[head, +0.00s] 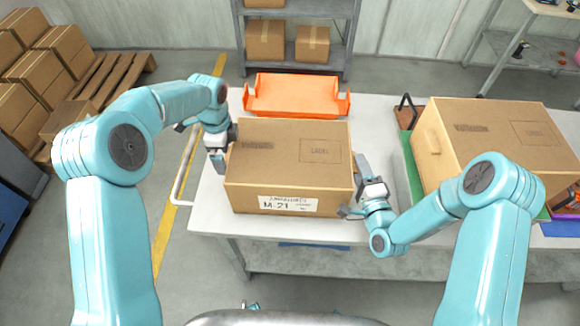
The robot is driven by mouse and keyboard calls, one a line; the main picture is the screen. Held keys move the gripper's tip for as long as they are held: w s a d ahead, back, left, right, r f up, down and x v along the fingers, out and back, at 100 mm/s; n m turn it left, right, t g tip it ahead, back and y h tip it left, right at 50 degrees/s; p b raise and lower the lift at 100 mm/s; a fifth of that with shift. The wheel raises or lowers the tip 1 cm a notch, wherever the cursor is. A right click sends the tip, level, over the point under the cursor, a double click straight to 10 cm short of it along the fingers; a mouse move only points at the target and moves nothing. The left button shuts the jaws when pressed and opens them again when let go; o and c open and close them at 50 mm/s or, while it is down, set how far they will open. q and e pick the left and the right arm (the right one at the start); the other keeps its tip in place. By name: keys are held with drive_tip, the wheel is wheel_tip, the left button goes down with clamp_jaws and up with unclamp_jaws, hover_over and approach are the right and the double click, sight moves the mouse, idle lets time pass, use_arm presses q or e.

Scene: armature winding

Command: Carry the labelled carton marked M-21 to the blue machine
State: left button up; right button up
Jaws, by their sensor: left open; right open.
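The carton marked M-21 (288,170) is a brown closed box with a white label on its front face. It sits on the white table (372,118) near the front edge. My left gripper (222,160) is open at the carton's left side. My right gripper (354,189) is open at its right side, near the front right corner. I cannot tell whether either gripper touches the carton. No blue machine can be made out for certain.
A larger carton (490,140) stands on a green mat (412,172) to the right. An orange tray (296,95) lies behind the M-21 carton. Stacked boxes (65,48) and wooden pallets (112,72) are at the left. Grey floor (195,270) is open at the front left.

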use_arm(q)
drive_tip(key=shift+f, duration=0.6)
use_arm(e)
drive_tip(key=shift+w+a, duration=0.25)
drive_tip(key=shift+w, duration=0.35)
use_arm(q)
drive_tip(key=shift+d+f, duration=0.15)
drive_tip(key=shift+f, duration=0.35)
use_arm(e)
drive_tip(key=shift+w+f, duration=0.1)
drive_tip(key=shift+w, duration=0.45)
use_arm(q)
drive_tip(key=c, duration=0.7)
use_arm(e)
drive_tip(key=c, duration=0.7)
use_arm(q)
clamp_jaws()
use_arm(e)
clamp_jaws()
use_arm(q)
drive_tip(key=shift+w+r, duration=0.1)
drive_tip(key=shift+r, duration=0.05)
